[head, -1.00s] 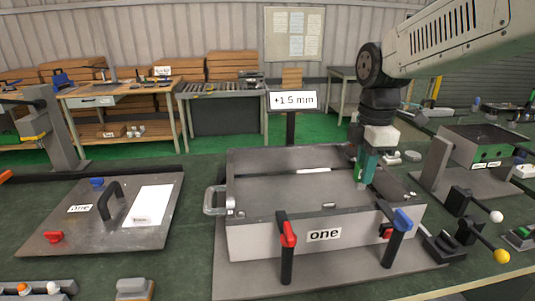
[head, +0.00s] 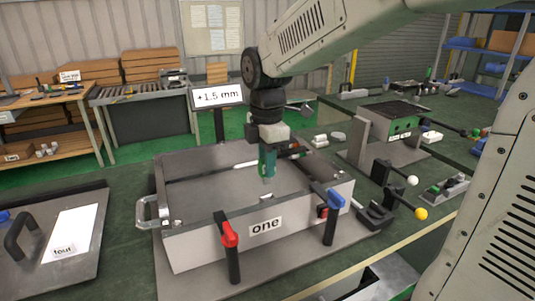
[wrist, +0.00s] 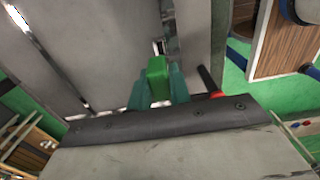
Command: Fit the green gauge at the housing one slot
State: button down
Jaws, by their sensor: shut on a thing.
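My gripper (head: 267,166) is shut on the green gauge (wrist: 158,80), which shows bright green between teal fingers in the wrist view. In the head view my gripper hangs over the open inside of housing one (head: 202,247), a grey box with a "one" label on its front. The gauge is mostly hidden by the fingers there, and I cannot tell whether its lower end touches anything. In the wrist view a small dark opening with a light edge (wrist: 158,47) lies just beyond the gauge tip. I cannot tell whether it is the slot.
A red-handled clamp (head: 229,236) and a blue-handled clamp (head: 334,201) stand at the housing's front. A sign (head: 218,95) reading "+1.5 mm" stands behind. A handled plate (head: 85,258) lies left.

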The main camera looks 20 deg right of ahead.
jog(key=shift+f, duration=1.6)
jog(key=shift+f, duration=1.7)
jog(key=c, duration=1.2)
grip_release()
notch_tip(320, 180, up, 8)
jog(key=shift+f, duration=0.1)
